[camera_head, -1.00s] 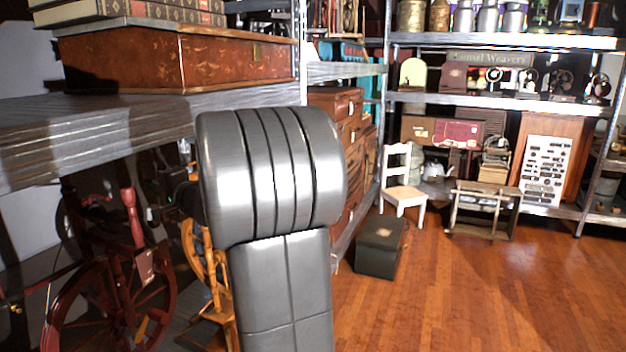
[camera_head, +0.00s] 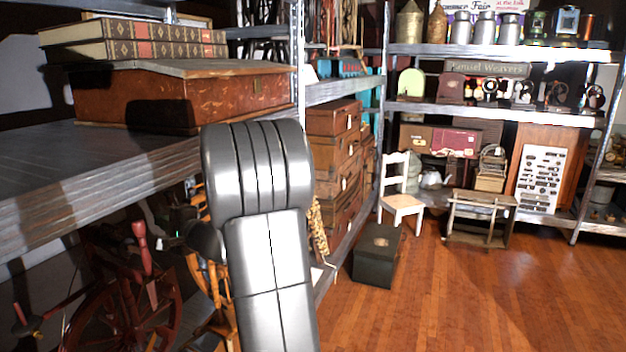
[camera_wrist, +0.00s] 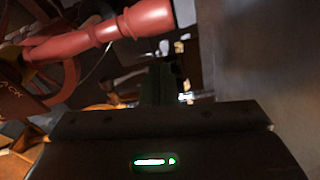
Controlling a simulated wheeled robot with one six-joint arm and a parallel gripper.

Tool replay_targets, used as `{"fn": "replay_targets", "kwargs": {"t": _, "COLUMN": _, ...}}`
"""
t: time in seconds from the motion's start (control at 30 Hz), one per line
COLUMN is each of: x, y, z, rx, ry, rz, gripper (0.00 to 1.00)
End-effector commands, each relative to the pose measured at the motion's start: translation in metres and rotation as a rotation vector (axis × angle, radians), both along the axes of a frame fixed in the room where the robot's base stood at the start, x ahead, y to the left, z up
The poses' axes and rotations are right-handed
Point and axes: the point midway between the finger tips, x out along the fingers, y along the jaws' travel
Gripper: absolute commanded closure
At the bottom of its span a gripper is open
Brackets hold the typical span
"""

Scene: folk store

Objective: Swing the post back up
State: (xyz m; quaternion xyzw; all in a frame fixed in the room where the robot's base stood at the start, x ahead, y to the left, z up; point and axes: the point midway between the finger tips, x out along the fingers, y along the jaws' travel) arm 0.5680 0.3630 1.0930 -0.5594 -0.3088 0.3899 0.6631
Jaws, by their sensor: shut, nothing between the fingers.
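A red turned wooden post (camera_head: 140,236) stands nearly upright by the dark red spinning wheel (camera_head: 150,305) under the left shelf in the head view. In the wrist view the post (camera_wrist: 105,33) crosses the upper left, its thick rounded end toward the middle. The wheel (camera_wrist: 70,75) shows behind it at the left. My gripper (camera_wrist: 160,84) is shut and empty, dark, with the post above and to its left in that picture. The post looks apart from the fingers. In the head view my arm covers the centre, and the fingers are hard to make out.
A grey shelf (camera_head: 50,175) with a brown box (camera_head: 190,98) and books overhangs the wheel. An orange-brown wooden piece (camera_head: 212,290) stands right of the wheel. A dark green box (camera_head: 378,255) and white chair (camera_head: 400,200) stand farther right. The wooden floor (camera_head: 450,300) is open at right.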

Motion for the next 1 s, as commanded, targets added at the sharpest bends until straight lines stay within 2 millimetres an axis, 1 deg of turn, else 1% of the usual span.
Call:
{"fn": "replay_targets", "kwargs": {"t": 0.03, "x": 0.002, "y": -0.001, "z": 0.004, "rx": 0.004, "ry": 0.015, "rz": -0.001, "gripper": 1.00}}
{"fn": "replay_targets", "kwargs": {"t": 0.33, "x": 0.013, "y": -0.006, "z": -0.001, "rx": 0.034, "ry": 0.085, "rz": -0.003, "gripper": 1.00}}
{"fn": "replay_targets", "kwargs": {"t": 0.37, "x": 0.018, "y": -0.007, "z": -0.007, "rx": 0.036, "ry": 0.086, "rz": -0.003, "gripper": 1.00}}
{"fn": "replay_targets", "kwargs": {"t": 0.4, "x": 0.027, "y": -0.008, "z": -0.013, "rx": 0.036, "ry": 0.083, "rz": -0.003, "gripper": 1.00}}
{"fn": "replay_targets", "kwargs": {"t": 0.47, "x": 0.039, "y": -0.010, "z": -0.016, "rx": 0.036, "ry": 0.081, "rz": -0.002, "gripper": 1.00}}
{"fn": "replay_targets", "kwargs": {"t": 0.53, "x": 0.049, "y": -0.020, "z": -0.021, "rx": 0.036, "ry": 0.081, "rz": -0.005, "gripper": 1.00}}
{"fn": "replay_targets", "kwargs": {"t": 0.6, "x": 0.041, "y": -0.032, "z": -0.017, "rx": 0.035, "ry": 0.081, "rz": -0.003, "gripper": 1.00}}
{"fn": "replay_targets", "kwargs": {"t": 0.8, "x": 0.021, "y": -0.065, "z": -0.015, "rx": 0.035, "ry": 0.080, "rz": -0.002, "gripper": 1.00}}
{"fn": "replay_targets", "kwargs": {"t": 1.0, "x": 0.007, "y": -0.088, "z": -0.013, "rx": 0.035, "ry": 0.082, "rz": -0.002, "gripper": 1.00}}
